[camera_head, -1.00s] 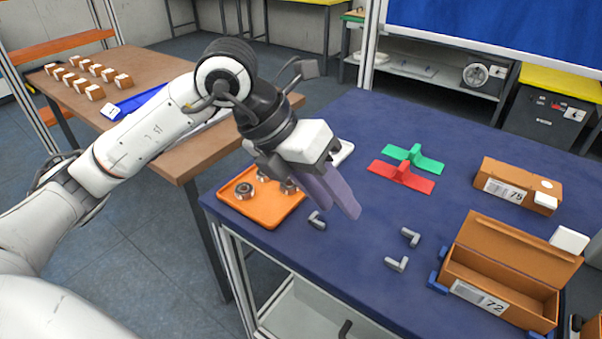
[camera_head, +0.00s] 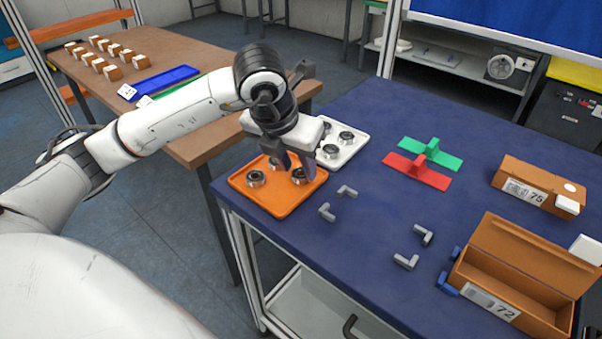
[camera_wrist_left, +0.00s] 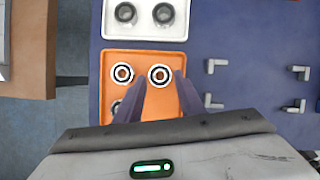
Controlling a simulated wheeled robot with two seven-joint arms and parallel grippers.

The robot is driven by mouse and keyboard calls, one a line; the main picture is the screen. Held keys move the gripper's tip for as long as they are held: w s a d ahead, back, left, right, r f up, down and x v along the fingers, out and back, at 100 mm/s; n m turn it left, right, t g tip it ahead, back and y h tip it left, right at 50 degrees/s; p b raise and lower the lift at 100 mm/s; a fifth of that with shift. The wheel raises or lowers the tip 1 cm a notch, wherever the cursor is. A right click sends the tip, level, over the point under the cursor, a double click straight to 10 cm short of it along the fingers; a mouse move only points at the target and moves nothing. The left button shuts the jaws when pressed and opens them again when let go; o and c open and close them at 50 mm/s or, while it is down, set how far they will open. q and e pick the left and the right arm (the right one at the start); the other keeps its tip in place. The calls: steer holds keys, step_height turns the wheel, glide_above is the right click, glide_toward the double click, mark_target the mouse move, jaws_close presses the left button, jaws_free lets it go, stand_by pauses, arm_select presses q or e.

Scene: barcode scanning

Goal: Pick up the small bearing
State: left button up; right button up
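An orange tray (camera_head: 272,207) on the blue table holds a few ring-shaped bearings. One bearing (camera_head: 255,179) sits at its left, and another (camera_head: 299,177) sits to the right, close under my left gripper (camera_head: 298,166). In the left wrist view, that near bearing (camera_wrist_left: 160,75) lies just ahead of and between the open left fingertips (camera_wrist_left: 161,82). A second bearing (camera_wrist_left: 122,73) lies left of the fingers, and a third (camera_wrist_left: 116,106) is partly covered by the left finger. The left gripper is empty. My right gripper is not in view.
A white tray (camera_head: 357,149) with more bearings adjoins the orange one. Grey L-shaped brackets (camera_head: 327,212) mark the table to the right. A green piece (camera_head: 447,160), a red piece (camera_head: 404,167), a closed box (camera_head: 518,187) and an open brown box (camera_head: 462,270) stand farther right.

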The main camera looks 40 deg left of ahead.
mark_target(298, 176)
arm_select(q)
steer(key=shift+x, duration=0.75)
steer(key=c, duration=0.7)
steer(key=shift+r, duration=0.1)
step_height(298, 176, up, 10)
steer(key=shift+f, duration=0.1)
